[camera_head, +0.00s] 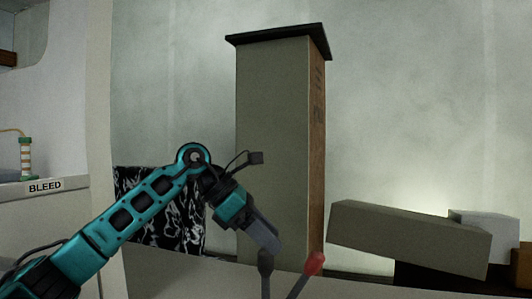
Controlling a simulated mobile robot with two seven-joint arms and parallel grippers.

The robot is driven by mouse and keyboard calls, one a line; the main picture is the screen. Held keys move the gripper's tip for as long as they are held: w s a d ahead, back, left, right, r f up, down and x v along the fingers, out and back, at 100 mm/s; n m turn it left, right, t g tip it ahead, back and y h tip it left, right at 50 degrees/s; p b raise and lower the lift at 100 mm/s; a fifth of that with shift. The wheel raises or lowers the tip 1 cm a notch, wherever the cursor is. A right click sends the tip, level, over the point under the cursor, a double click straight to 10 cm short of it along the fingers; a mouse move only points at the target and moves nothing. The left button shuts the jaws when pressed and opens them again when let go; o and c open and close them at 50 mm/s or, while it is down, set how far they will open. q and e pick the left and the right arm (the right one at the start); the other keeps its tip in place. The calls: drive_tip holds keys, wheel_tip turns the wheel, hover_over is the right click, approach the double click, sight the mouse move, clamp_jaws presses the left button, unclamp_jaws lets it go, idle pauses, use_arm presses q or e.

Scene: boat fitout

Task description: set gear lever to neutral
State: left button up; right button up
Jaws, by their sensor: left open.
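Two levers stand at the bottom edge of the view, side by side. One has a black knob (265,262) and the other a red knob (315,263). I cannot tell from this view which of them is the gear lever, and their bases are out of view. My left gripper (269,245) comes down from the upper left, with its grey fingers just above the black knob. It is open, with nothing seen between the fingers. I cannot tell whether it touches the knob. The red knob is to the right, clear of the fingers. My right gripper is not in view.
A tall grey box with a black top (278,39) stands behind the levers. A long grey block (405,238) lies tilted at right. A black-and-white patterned panel (160,225) is behind my left arm. A ledge labelled BLEED (46,187) is at left.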

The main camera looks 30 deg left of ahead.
use_arm(q)
wheel_tip(320, 180, up, 15)
drive_tip(key=p, duration=0.5)
drive_tip(key=shift+r, duration=0.2)
